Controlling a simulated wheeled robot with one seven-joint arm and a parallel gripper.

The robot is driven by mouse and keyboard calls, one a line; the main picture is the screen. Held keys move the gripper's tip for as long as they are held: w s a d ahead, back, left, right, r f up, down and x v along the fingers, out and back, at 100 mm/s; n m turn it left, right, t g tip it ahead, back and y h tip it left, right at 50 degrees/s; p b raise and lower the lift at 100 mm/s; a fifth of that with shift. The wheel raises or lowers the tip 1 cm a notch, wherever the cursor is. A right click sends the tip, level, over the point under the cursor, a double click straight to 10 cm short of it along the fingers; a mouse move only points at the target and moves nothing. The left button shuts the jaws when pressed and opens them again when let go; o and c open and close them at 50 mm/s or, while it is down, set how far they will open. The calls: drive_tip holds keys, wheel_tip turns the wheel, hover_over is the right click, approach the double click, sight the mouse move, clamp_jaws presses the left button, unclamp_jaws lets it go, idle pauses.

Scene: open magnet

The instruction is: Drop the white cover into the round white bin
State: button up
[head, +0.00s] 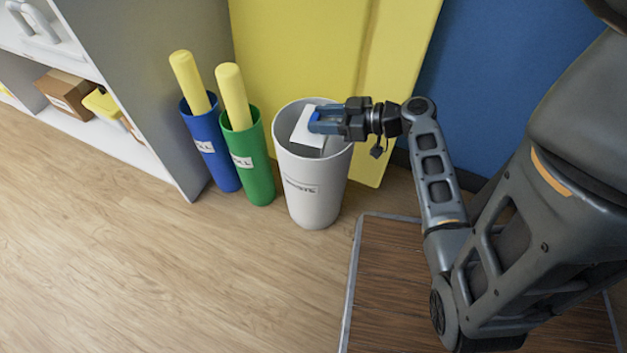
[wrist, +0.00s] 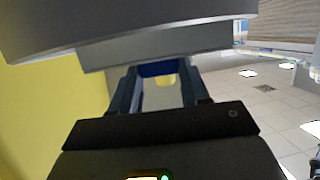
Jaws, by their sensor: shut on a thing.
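The round white bin (head: 318,190) stands upright on the floor against the yellow panel, with a label on its front and its open top facing up. My gripper (head: 318,121) reaches in from the right over the bin's mouth. It is shut on the white cover (head: 304,130), a flat white piece that hangs tilted at the opening, within the rim as seen from the head. In the wrist view the fingers (wrist: 158,85) point at a grey flat band, probably the cover, with a large curved grey surface above it. Whether the cover touches the bin cannot be told.
A blue bin (head: 212,150) and a green bin (head: 250,165), each with a yellow roll, stand left of the white bin. A shelf unit (head: 150,100) with a cardboard box (head: 65,92) is at far left. A wooden platform (head: 385,290) lies at front right. The front-left floor is clear.

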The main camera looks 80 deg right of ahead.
drive_tip(key=shift+f, duration=0.5)
drive_tip(key=o, duration=1.1)
drive_tip(key=p+v, duration=0.1)
drive_tip(key=v, duration=0.7)
drive_tip(key=shift+p, duration=0.35)
